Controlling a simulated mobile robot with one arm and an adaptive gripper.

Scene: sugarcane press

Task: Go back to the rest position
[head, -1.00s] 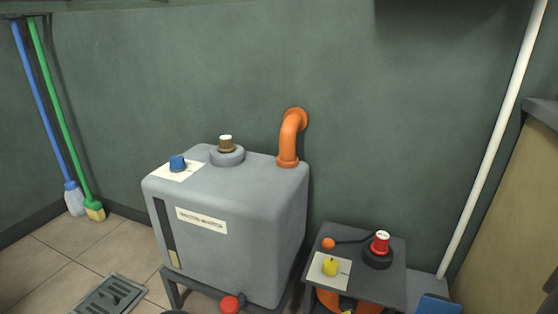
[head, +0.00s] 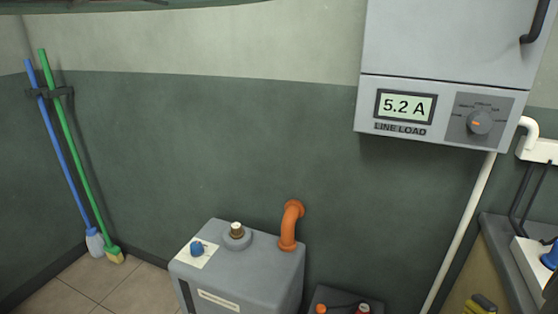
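My gripper and arm do not show in the head view. The task names no object. An orange pipe (head: 291,225) runs from the tank's top to the wall.
A grey wall box (head: 440,90) at upper right reads 5.2 A above "LINE LOAD", with a dial (head: 479,122). Blue and green brooms (head: 75,165) hang at left. A dark small table (head: 345,297) and a counter (head: 505,265) stand at right.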

